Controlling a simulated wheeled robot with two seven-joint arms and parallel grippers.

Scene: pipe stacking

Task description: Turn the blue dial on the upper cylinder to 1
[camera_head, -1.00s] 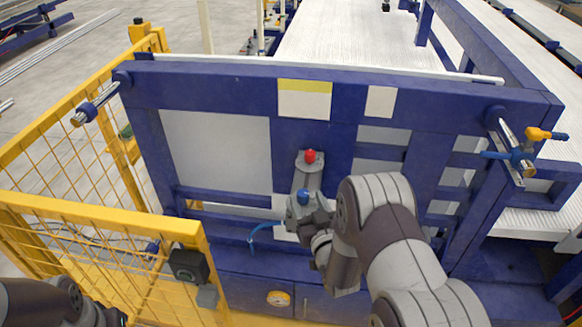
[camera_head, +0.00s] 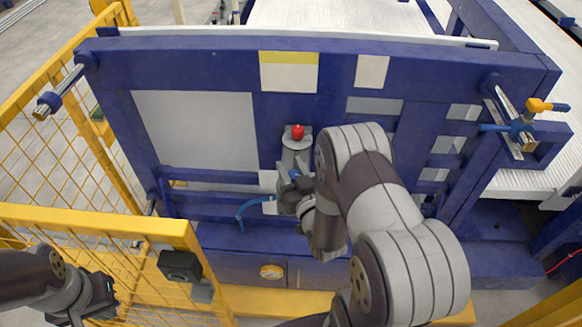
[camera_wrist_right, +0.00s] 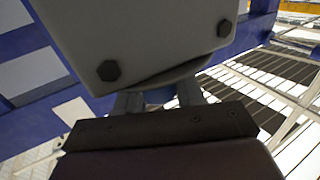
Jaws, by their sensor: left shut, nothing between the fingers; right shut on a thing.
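A grey cylinder fixture (camera_head: 289,155) with a red knob (camera_head: 297,132) on top stands upright against the front of the blue frame. The blue dial (camera_head: 293,174) shows as a small blue patch lower on it, mostly covered by my right gripper (camera_head: 294,184). That gripper is shut on the dial; its number marks cannot be read. In the right wrist view the fingers (camera_wrist_right: 158,98) reach under a grey bolted block (camera_wrist_right: 140,40), which hides what they hold. My left gripper (camera_head: 104,294) is shut and empty at lower left, well apart from the fixture.
A yellow mesh fence (camera_head: 110,222) with a dark box (camera_head: 180,265) stands between my left gripper and the frame. A blue hose (camera_head: 252,207) hangs left of my right gripper.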

